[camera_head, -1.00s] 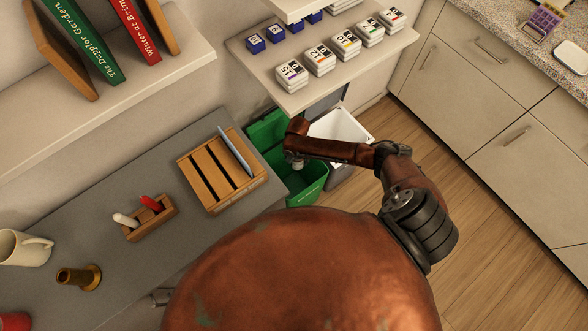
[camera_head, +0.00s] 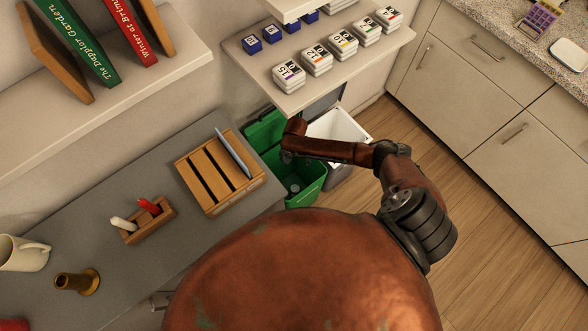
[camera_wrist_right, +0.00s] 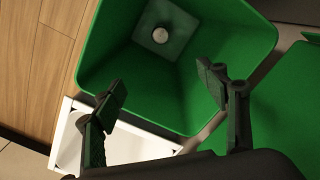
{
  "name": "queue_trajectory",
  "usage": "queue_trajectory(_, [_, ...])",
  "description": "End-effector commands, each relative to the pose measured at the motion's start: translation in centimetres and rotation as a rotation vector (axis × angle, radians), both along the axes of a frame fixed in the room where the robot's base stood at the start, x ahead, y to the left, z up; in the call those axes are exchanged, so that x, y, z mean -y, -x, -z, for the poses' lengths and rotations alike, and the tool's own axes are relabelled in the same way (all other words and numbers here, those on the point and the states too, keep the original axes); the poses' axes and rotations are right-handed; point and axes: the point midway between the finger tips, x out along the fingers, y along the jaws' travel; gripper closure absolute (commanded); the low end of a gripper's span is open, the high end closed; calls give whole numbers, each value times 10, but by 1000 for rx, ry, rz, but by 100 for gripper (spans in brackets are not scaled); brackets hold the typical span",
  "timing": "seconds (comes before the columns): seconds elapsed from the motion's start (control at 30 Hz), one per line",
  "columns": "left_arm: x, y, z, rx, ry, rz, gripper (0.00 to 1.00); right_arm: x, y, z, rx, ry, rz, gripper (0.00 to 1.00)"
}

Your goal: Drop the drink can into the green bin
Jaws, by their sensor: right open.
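The green bin (camera_head: 306,192) stands on the floor past the end of the grey counter, and its open inside fills the top of the right wrist view (camera_wrist_right: 250,45). A small pale round end, seemingly the drink can (camera_wrist_right: 160,35), shows deep inside it. A small grey shape, seemingly the same can (camera_head: 293,188), shows inside the bin in the head view. I cannot tell whether it rests on the bin floor. My right gripper (camera_wrist_right: 163,88) is open and empty above the bin, its fingers apart. My left gripper is not in view.
A shelf with number blocks (camera_head: 290,98) overhangs behind. The grey counter (camera_head: 95,187) holds a wooden rack (camera_head: 208,178), a small pen holder, a mug and a brass piece. Wooden floor lies clear to the right.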

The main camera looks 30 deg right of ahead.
Motion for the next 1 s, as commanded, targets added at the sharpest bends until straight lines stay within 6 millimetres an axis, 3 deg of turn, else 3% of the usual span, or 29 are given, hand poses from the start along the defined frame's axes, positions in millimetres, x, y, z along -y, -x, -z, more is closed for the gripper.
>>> queue_trajectory(0.53, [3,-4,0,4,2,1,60,1,-1,-100,3,0,0,33])
queue_trajectory(0.7, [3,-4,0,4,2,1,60,1,-1,-113,2,1,-1,33])
queue_trajectory(1.0, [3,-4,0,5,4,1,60,1,-1,-115,2,1,0,33])
